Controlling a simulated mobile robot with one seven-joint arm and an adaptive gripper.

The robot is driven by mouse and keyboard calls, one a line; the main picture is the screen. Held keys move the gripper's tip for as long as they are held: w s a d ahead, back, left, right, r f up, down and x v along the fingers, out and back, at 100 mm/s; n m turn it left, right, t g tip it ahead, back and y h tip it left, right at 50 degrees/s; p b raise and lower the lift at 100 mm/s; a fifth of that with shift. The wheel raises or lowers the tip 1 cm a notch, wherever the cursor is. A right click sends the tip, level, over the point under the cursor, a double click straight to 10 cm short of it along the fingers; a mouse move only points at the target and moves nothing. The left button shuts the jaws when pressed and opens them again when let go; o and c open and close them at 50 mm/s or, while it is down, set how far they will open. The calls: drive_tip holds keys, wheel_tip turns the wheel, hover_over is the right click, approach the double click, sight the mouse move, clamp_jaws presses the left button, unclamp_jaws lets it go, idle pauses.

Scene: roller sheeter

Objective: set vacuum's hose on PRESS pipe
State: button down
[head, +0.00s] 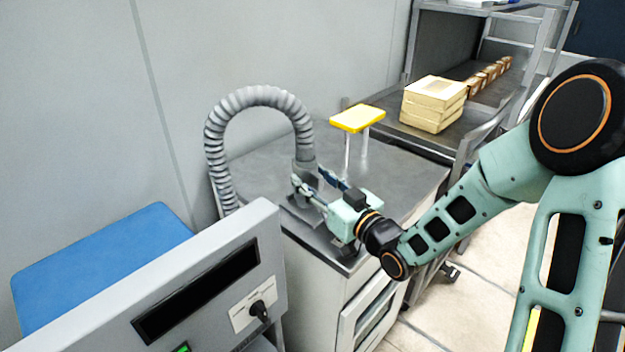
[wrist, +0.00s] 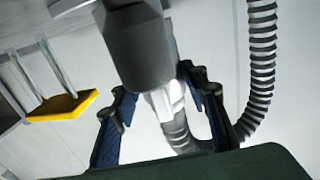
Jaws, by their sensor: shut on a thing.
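The vacuum's hose (head: 262,97) is a grey ribbed tube that arches up and bends down to a smooth grey end cuff (head: 305,174) over the metal worktop. My gripper (head: 318,188) is shut on the hose's end, with its fingers on either side. In the wrist view, the dark cuff (wrist: 140,48) stands between my blue fingers (wrist: 158,118), and the ribbed hose (wrist: 262,70) curves at the right. A dark grey plate (head: 301,214) lies below the gripper. I cannot make out which part is the PRESS pipe; the contact under the cuff is hidden.
A yellow plate (head: 358,119) on two metal posts stands behind and right of my gripper. The worktop (head: 400,165) is bare on its right. Beyond lie a conveyor and stacked cream boxes (head: 432,106). A control panel (head: 200,290) and blue surface (head: 100,260) are front left.

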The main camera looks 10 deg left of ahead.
sight(310, 152)
drive_tip(key=shift+s+f, duration=0.1)
drive_tip(key=shift+f, duration=0.25)
idle(0.3)
drive_tip(key=shift+r, duration=0.15)
drive_tip(key=shift+r, duration=0.15)
drive_tip(key=shift+r+p, duration=1.95)
drive_tip(key=shift+r, duration=1.4)
drive_tip(key=shift+a+r, duration=0.1)
drive_tip(key=shift+a, duration=0.05)
